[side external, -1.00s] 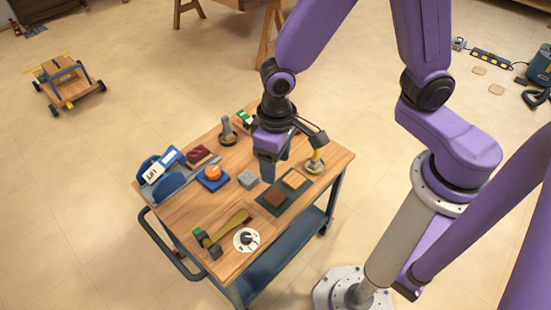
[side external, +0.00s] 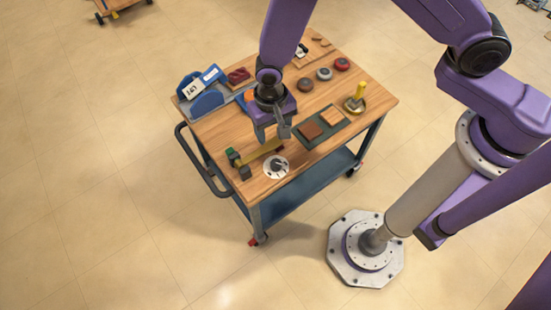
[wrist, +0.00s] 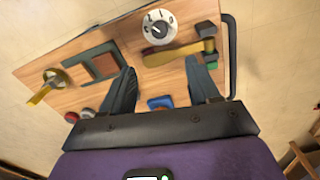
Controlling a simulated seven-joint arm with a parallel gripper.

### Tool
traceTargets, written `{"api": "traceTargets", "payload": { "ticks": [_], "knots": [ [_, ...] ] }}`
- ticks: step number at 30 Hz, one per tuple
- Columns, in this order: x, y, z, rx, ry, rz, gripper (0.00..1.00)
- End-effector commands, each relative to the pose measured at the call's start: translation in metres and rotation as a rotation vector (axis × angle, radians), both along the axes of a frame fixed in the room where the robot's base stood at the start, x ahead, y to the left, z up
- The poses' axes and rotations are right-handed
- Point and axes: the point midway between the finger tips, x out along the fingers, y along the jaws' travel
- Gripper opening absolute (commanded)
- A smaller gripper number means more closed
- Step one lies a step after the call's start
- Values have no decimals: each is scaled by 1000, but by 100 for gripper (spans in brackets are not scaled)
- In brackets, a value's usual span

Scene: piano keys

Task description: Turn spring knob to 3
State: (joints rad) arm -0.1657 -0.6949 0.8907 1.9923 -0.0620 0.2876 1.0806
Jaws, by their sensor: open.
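The spring knob (side external: 276,166) is a white round dial with a dark centre piece, near the front corner of the wooden cart top. In the wrist view the dial (wrist: 158,27) shows at the top, with numerals around its rim; its exact setting is too small to read. My gripper (side external: 273,135) points down above the cart, behind the dial and apart from it. In the wrist view its two fingers (wrist: 160,66) are spread with nothing between them, and the dial lies beyond their tips.
A yellow-handled lever (side external: 262,152) with green and dark blocks lies close beside the dial. A dark tray with brown tiles (side external: 311,131) is to the right, and a yellow upright handle (side external: 360,92) stands farther right. Blue holders (side external: 206,103) and several round buttons (side external: 324,73) sit farther back.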

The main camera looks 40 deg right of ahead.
Motion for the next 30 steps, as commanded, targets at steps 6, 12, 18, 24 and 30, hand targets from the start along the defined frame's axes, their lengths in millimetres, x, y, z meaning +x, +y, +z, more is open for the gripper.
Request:
{"api": "traceTargets", "payload": {
  "ticks": [6, 12, 18, 24, 30],
  "knots": [
    [-1, -2, -31, -3, 2, 1, 61],
    [-1, -3, -61, -2, 1, 2, 61],
    [-1, -4, -91, -2, 1, 2, 61],
    [-1, -5, -121, -1, 1, 2, 61],
    [-1, -5, -146, 0, 1, 2, 61]
  ]
}}
